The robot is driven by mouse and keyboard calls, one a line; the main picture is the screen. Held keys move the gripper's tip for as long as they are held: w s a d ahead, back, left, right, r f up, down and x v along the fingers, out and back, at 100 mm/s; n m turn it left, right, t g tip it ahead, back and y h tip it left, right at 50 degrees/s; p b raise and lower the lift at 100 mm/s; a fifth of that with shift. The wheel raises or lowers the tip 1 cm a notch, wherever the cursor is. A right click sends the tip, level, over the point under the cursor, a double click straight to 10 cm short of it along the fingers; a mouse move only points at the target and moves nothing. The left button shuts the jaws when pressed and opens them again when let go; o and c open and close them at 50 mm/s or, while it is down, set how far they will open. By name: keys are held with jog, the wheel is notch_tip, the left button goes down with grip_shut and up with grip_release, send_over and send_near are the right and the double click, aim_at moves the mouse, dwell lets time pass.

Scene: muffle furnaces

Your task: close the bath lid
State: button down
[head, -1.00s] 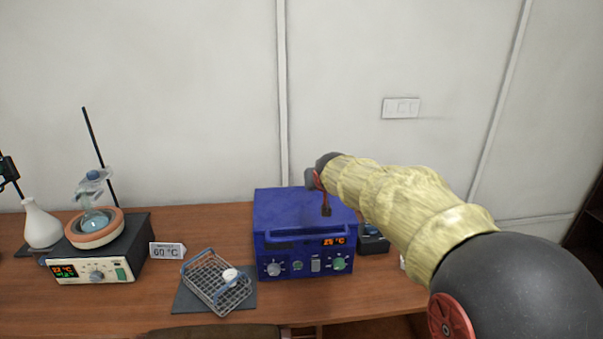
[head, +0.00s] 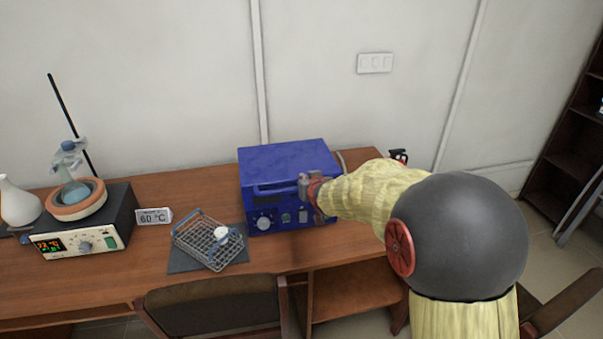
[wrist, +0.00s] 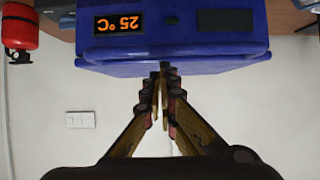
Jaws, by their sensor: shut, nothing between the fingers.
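The blue bath (head: 285,175) stands on the wooden desk against the wall, its flat blue lid (head: 285,158) lying down on top in the head view. A handle bar shows along its upper front. In the wrist view the bath (wrist: 170,30) appears upside down, with a 25 °C display. My gripper (head: 306,188) is at the front right of the bath in the head view, covering part of its front panel. In the wrist view my gripper (wrist: 160,72) is shut and empty, its tips close to the bath; I cannot tell whether they touch it.
A wire basket (head: 207,240) with a white item sits on a dark mat left of the bath. A 60 °C sign (head: 153,216) and a heater with a flask (head: 85,225) stand farther left. A chair (head: 215,305) is at the desk's front.

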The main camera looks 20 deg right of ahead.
jog(key=shift+s+f+b, duration=0.15)
jog(key=shift+f+b, duration=0.4)
jog(key=shift+f, duration=0.45)
jog(key=shift+s+f+b, duration=0.15)
jog(key=shift+f+b, duration=0.35)
jog(key=shift+f, duration=0.5)
